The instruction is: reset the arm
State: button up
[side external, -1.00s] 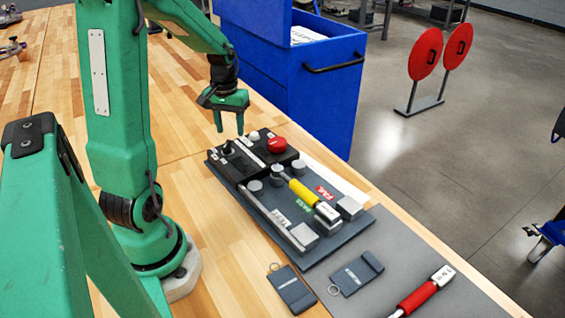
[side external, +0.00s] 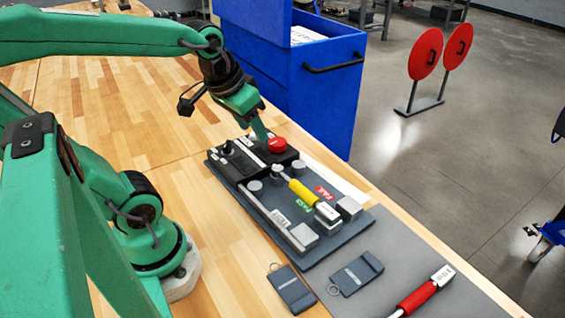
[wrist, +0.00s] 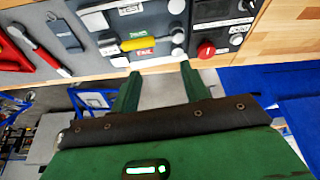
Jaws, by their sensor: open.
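My green gripper (side external: 263,132) is at the far end of the grey fixture board, with its fingertips by the red knob (side external: 277,145). I cannot tell whether they touch it. In the wrist view my gripper (wrist: 159,78) has its two fingers apart with nothing between them. The red knob (wrist: 206,50) is beyond the right fingertip there. The knob sits on a black control box (side external: 236,163). My arm reaches forward across the wooden table.
The grey board (side external: 325,246) holds a yellow-handled tool (side external: 302,192). Two dark tags (side external: 291,289) (side external: 357,273) and a red-handled tool (side external: 418,296) lie nearer. A blue cabinet (side external: 290,85) stands behind the table edge. The wooden table (side external: 120,110) at left is largely clear.

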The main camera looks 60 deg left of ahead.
jog(key=shift+m+t+h, duration=0.3)
jog(key=shift+m+t, duration=0.3)
jog(key=shift+m, duration=0.3)
jog(key=s+d, duration=0.1)
jog(key=d, duration=0.1)
jog(key=s+d+r, duration=0.1)
jog(key=s, duration=0.1)
jog(key=shift+d, duration=0.4)
